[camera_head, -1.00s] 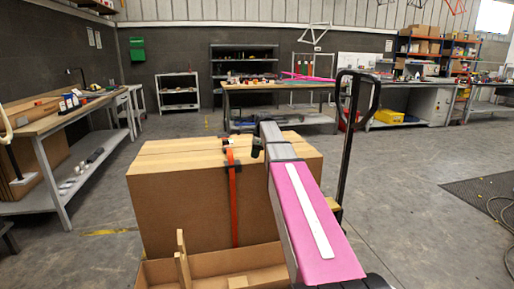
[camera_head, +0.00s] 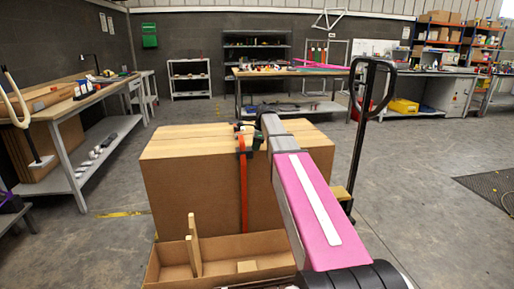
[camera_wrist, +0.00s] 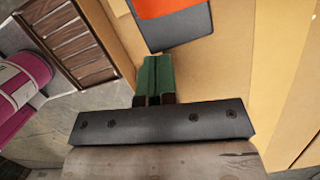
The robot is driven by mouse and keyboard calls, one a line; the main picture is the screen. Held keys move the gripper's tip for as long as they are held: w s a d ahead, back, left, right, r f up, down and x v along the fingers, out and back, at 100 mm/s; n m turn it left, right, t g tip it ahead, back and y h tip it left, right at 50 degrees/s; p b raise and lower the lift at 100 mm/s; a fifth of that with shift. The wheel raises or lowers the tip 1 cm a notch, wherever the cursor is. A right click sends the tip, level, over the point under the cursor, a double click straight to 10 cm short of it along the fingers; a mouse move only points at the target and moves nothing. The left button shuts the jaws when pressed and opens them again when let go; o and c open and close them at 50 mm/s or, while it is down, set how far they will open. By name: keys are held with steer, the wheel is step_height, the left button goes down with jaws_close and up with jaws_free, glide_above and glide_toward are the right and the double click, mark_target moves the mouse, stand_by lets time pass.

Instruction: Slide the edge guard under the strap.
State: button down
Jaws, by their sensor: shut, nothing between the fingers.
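The orange strap (camera_head: 243,190) runs down the front of a large carton (camera_head: 190,195). In the wrist view the strap (camera_wrist: 165,7) shows at the top. A dark grey piece (camera_wrist: 178,32), which looks like the edge guard, meets the strap's end there and sticks out from it; how far it reaches under the strap is hidden. My gripper (camera_head: 247,133) is at the carton's top front edge, close beside the strap. In the wrist view its green fingers (camera_wrist: 155,75) are together and empty, just short of the dark grey piece.
An open cardboard tray (camera_head: 218,274) with upright dividers stands in front of the carton. A pallet jack handle (camera_head: 362,130) rises to the right. A workbench (camera_head: 75,115) is on the left and another bench (camera_head: 290,73) is behind.

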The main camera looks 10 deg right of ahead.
steer(key=shift+w+a, duration=0.2)
steer(key=shift+a, duration=0.7)
steer(key=s+d+r, duration=0.1)
steer(key=d+r, duration=0.5)
steer(key=r, duration=0.3)
steer(key=s+a+f+n+h, duration=0.1)
steer(key=s+a+f+n, duration=0.1)
steer(key=s+f+n, duration=0.8)
steer(key=s+a+f+n+h, duration=0.1)
steer(key=s+f+n, duration=0.9)
steer(key=s+f, duration=1)
step_height(320, 180, down, 3)
steer(key=shift+a+r+h, duration=0.1)
steer(key=shift+a+h, duration=0.3)
steer(key=shift+a, duration=0.15)
